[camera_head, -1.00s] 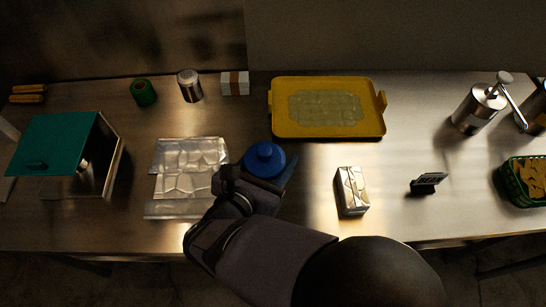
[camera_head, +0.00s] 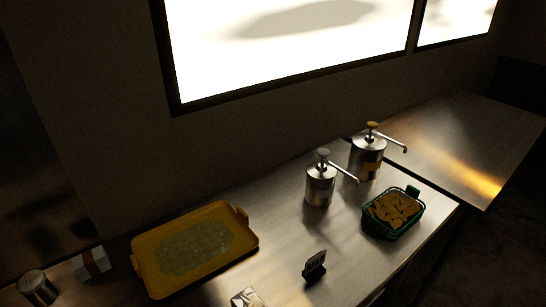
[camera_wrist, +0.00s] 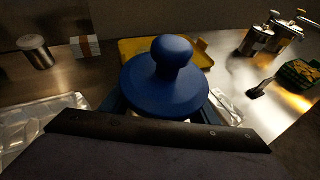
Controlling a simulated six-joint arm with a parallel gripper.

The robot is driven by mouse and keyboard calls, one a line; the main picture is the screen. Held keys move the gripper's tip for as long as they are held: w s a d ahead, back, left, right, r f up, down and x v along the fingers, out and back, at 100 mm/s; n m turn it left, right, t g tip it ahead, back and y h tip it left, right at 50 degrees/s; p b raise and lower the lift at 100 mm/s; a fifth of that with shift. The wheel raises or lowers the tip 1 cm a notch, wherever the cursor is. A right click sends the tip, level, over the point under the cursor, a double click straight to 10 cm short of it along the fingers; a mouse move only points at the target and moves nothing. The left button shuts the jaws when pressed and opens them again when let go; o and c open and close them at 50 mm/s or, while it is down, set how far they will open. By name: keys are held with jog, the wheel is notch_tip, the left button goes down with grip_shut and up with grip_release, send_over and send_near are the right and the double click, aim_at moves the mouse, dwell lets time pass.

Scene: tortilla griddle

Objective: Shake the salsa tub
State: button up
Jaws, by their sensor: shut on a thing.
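The salsa tub (camera_wrist: 166,82) shows in the wrist view as a round, dark blue lid with a knob on top, filling the middle. Its body is mostly hidden below the lid. My gripper (camera_wrist: 168,112) is shut on it, with a finger at each side under the lid's edge. The knob points up and away, so the tub looks roughly upright. Neither the tub nor my gripper shows in the head view now.
Behind the tub are a yellow tray (camera_head: 146,270), a metal shaker (camera_head: 38,288) and a white box (camera_head: 91,263). To the right are two pump dispensers (camera_head: 320,186) (camera_head: 367,157), a green basket of chips (camera_head: 381,229) and a small black sign (camera_head: 314,266). Foil (camera_wrist: 40,128) lies left.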

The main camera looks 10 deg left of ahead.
notch_tip(320, 180, up, 3)
jog(key=shift+a+r, duration=0.15)
notch_tip(320, 180, down, 5)
jog(key=shift+a+r, duration=0.1)
dwell(0.9)
dwell(0.4)
